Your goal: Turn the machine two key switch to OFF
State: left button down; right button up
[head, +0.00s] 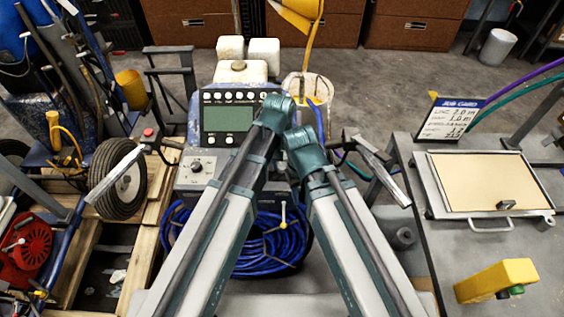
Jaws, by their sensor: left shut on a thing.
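A line striper (241,70) stands in the middle, with a control panel (211,142) facing me. The panel has a row of small round controls along its top, a grey-green screen (228,118) and a lower dial (196,167). My left gripper (272,101) is at the panel's upper right corner, right of the screen. It is shut on the key switch there, which is mostly hidden by my gripper and wrist, so its setting cannot be read. My right arm ends just right of it, low before the machine; its fingers are hidden.
Blue hose (266,252) is coiled below the panel. Handlebars (117,172) stick out on both sides. Another blue machine with a wheel (117,178) stands at left. A bench (430,262) at right holds a framed board (492,183), a job card (449,118) and a yellow tool (496,281).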

aim_at(280, 167)
dwell(0.4)
pick_arm(q)
jog(key=shift+c, duration=2.2)
grip_release()
jog(key=shift+r, duration=0.1)
notch_tip(280, 167, up, 14)
jog(key=p, duration=1.3)
jog(key=shift+a+f+p, duration=0.2)
jog(key=shift+p, duration=0.2)
jog(key=s+a+m+y, duration=0.1)
jog(key=s+a+m, duration=0.3)
jog(key=s, duration=0.7)
jog(key=shift+s+a+y, duration=0.15)
jog(key=shift+a+y, duration=0.15)
jog(key=shift+a, duration=0.35)
